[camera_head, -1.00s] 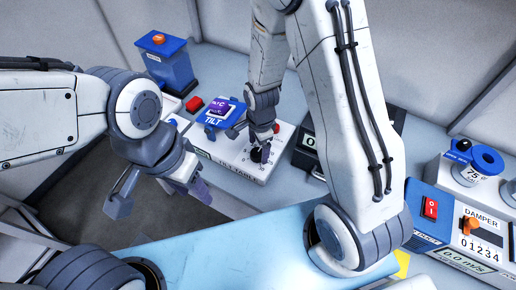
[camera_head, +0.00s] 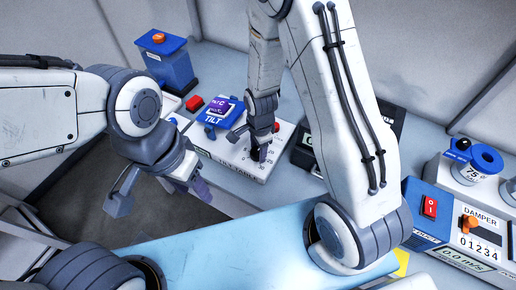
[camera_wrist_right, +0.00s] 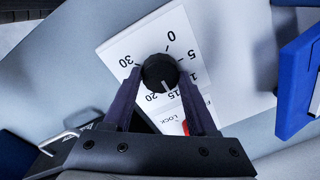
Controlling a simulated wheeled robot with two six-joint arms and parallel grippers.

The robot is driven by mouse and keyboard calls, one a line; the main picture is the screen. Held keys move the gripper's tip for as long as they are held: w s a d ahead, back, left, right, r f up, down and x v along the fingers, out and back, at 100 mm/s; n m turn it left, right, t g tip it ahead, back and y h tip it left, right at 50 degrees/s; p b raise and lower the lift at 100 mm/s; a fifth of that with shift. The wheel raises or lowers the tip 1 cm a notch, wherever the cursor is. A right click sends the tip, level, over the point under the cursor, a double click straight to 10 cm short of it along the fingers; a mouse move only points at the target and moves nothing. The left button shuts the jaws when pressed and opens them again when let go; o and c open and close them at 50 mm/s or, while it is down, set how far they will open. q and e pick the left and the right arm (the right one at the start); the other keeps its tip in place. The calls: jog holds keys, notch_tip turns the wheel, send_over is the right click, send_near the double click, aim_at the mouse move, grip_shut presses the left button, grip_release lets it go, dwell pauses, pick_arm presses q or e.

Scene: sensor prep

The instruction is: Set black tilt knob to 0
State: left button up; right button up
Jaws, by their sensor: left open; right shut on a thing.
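The black tilt knob (camera_wrist_right: 160,72) sits on the white face of the tilt table (camera_head: 232,166), with printed marks from 0 to 30 around it. In the right wrist view its white pointer line is toward the marks between 15 and 20. My right gripper (camera_wrist_right: 160,90) is shut on the knob, one finger on each side; in the head view it (camera_head: 258,146) comes down from above and partly hides the knob (camera_head: 255,155). My left gripper (camera_head: 160,196) is open and empty, in front and left of the tilt table.
A blue TILT block (camera_head: 218,112) with a purple-topped piece stands behind the knob, near a red button (camera_head: 194,103). A blue box with an orange top (camera_head: 163,60) stands at the back left. The damper unit (camera_head: 470,235) is at the right. A black-framed device (camera_head: 310,150) is close right.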

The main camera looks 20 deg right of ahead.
jog(key=shift+n, duration=0.3)
jog(key=n+b, duration=0.2)
jog(key=n, duration=0.1)
jog(key=shift+w+f+n, duration=0.1)
jog(key=shift+n, duration=0.3)
jog(key=n+b, duration=0.2)
jog(key=n, duration=0.1)
jog(key=shift+n, duration=0.3)
jog(key=n+b, duration=0.1)
jog(key=n, duration=0.2)
jog(key=shift+n+g+y+b, duration=0.3)
jog(key=shift+n+b, duration=0.05)
jog(key=shift+n, duration=0.05)
jog(key=n+b, duration=0.1)
jog(key=n, duration=0.3)
jog(key=shift+w, duration=0.1)
jog(key=n+b, duration=0.1)
jog(key=n, duration=0.5)
jog(key=shift+a+n+g, duration=0.1)
jog(key=shift+n+g, duration=0.2)
jog(key=shift+n, duration=2.2)
